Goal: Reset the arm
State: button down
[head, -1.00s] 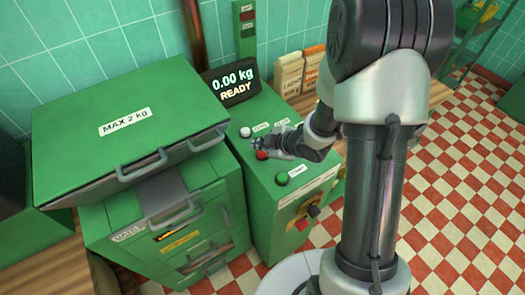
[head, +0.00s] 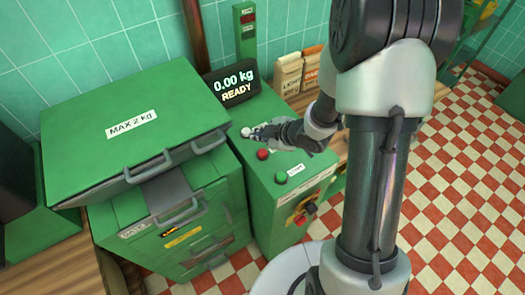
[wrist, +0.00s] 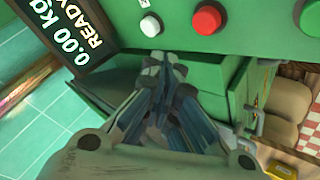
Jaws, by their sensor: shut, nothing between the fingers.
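My gripper (head: 257,132) is shut and empty above the green control panel. Its tips are beside the white button (head: 246,132) in the head view; whether they touch it I cannot tell. The red button (head: 263,154) and the green button (head: 281,177) are nearer the front. In the wrist view the closed fingers (wrist: 165,65) point at the panel just below the white button (wrist: 150,25), with the red button (wrist: 206,18) to the right. A display (head: 234,83) behind reads 0.00 kg READY.
A green lidded box labelled MAX 2 kg (head: 135,125) stands left of the panel, above drawers (head: 180,235). Paper bags (head: 288,75) stand behind the panel. A knob (head: 309,207) sits on the panel's front. Checkered floor (head: 460,200) is open at right.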

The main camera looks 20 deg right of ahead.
dwell(0.4)
jog(key=s+d+r+m+h+b, duration=0.2)
jog(key=s+d+r+m+h, duration=0.15)
jog(key=r, duration=0.25)
jog(key=s+d+r+m+h+b, duration=0.1)
jog(key=s+d+r+m+h, duration=0.1)
jog(key=d+r+m+h, duration=0.3)
jog(key=s+a+r+m+g+y+b, duration=0.1)
jog(key=s+a+r+m+y, duration=0.1)
jog(key=s, duration=0.8)
jog(key=s+a+r+m+g+y+b, duration=0.2)
jog(key=s+a+m, duration=0.2)
jog(key=s, duration=0.7)
jog(key=shift+s+a+r, duration=0.3)
jog(key=shift+a, duration=0.55)
jog(key=shift+m, duration=0.25)
